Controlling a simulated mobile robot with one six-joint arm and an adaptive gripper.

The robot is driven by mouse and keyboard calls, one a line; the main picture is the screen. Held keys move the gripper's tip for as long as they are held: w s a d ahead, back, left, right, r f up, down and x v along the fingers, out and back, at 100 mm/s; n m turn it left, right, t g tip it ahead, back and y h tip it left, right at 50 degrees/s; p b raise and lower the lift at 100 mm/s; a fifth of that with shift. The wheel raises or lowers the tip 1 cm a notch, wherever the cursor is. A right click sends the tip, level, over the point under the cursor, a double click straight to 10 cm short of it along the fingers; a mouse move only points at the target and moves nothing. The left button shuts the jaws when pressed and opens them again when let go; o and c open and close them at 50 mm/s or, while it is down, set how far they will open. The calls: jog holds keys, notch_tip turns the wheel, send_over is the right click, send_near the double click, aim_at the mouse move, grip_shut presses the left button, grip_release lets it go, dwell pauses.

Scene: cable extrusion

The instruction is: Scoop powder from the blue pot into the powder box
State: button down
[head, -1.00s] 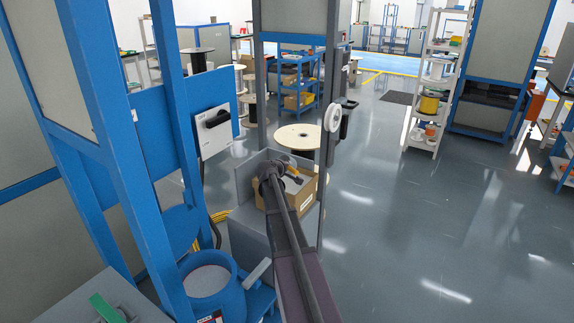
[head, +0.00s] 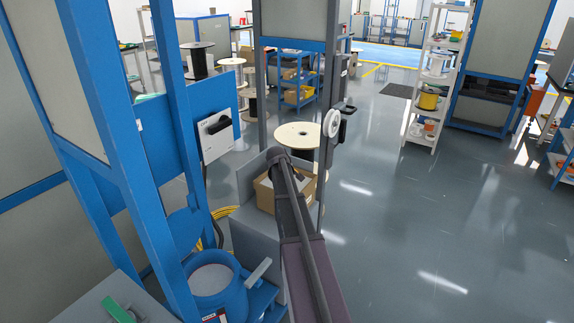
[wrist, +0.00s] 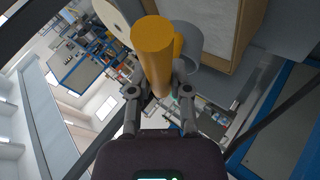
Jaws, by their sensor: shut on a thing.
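In the wrist view my gripper (wrist: 160,88) is shut on the orange handle of a scoop (wrist: 154,50). The scoop's grey rounded bowl (wrist: 187,55) shows behind the handle; whether it holds powder cannot be seen. The blue pot (head: 232,301) stands at the lower left of the head view, with pale powder inside. The powder box (head: 264,197), an open cardboard box, sits on a grey stand near the centre. In the wrist view a tan-edged box (wrist: 242,42) with a pale surface is close beside the scoop. In the head view my arm hides the gripper and part of the box.
A blue frame (head: 135,170) rises left of the pot. A dark grey post (head: 333,100) with a white wheel (head: 332,123) stands just behind the box. A cable spool (head: 298,135) is beyond it.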

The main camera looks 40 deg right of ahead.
jog(key=shift+r+m+g+y+p, duration=0.15)
jog(key=shift+r+m+y+p, duration=0.3)
jog(key=shift+y+p, duration=0.7)
jog(key=shift+r+m+g+y+p, duration=0.15)
jog(key=shift+r+y+p, duration=0.5)
jog(key=shift+y+p, duration=0.45)
jog(key=shift+s+f, duration=0.1)
